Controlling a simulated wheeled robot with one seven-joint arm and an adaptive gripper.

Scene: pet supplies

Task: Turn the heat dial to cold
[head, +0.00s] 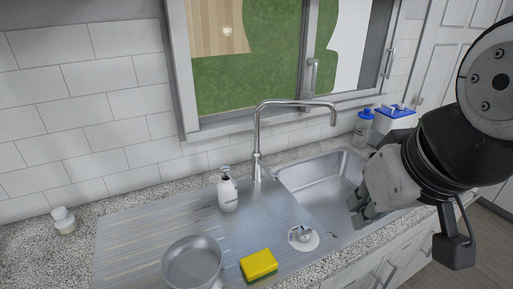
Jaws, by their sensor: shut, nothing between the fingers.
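A round white disc with a small metal knob on top (303,238), which looks like the heat dial, sits at the front of the steel sink unit, between the sponge and the basin. Its markings and setting are too small to read. My gripper (358,212) is at the right, over the right part of the basin, to the right of the dial and apart from it. It is shut and empty. The tall metal faucet (258,140) stands behind the drainboard.
A yellow sponge (259,264) and a metal pan (192,263) lie left of the dial. A white soap bottle (228,193) stands on the drainboard. A blue-capped bottle (363,127) and a white and blue container (393,124) stand behind the basin (318,185).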

